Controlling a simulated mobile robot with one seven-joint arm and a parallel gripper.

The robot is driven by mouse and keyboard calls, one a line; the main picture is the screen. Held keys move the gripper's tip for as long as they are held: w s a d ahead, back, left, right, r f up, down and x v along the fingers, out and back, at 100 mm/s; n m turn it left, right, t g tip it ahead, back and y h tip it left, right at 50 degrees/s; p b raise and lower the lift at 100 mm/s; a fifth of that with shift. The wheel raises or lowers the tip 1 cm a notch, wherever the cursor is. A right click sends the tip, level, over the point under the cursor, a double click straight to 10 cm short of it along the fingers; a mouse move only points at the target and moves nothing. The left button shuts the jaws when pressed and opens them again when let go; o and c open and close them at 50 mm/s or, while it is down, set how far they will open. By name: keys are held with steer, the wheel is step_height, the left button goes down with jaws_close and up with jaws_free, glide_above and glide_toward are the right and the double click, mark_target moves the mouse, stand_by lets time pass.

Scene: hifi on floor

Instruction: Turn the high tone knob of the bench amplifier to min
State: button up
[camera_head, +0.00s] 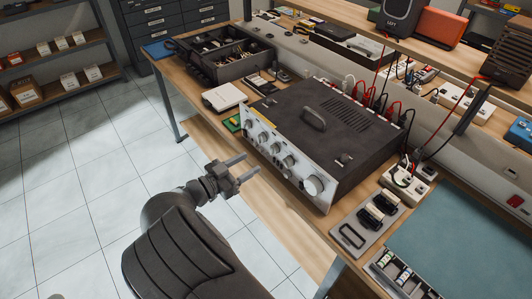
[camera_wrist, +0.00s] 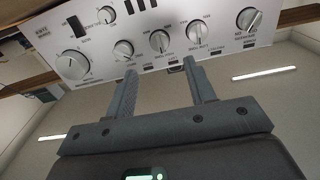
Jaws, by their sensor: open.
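The bench amplifier (camera_head: 325,125) is a dark box with a silver front panel on the wooden bench. A row of knobs and a large knob (camera_head: 313,186) show on its panel. In the wrist view the panel (camera_wrist: 175,60) crosses the top, with the large knob (camera_wrist: 72,65) at the left. My gripper (camera_head: 252,163) is open and empty, apart from the panel. In the wrist view my fingertips (camera_wrist: 160,66) point at the panel, with a middle knob (camera_wrist: 159,41) lined up between them.
Red and black cables (camera_head: 375,90) run behind the amplifier. A tray with black parts (camera_head: 370,222) and a teal mat (camera_head: 450,245) lie to its right. An organiser box (camera_head: 222,55) and a white box (camera_head: 224,97) are to its left. Tiled floor (camera_head: 80,200) is clear before the bench.

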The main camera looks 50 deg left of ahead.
mark_target(271, 151)
steer(key=w, duration=0.8)
steer(key=shift+s, duration=0.1)
steer(key=shift+c, duration=0.2)
steer(key=c, duration=0.9)
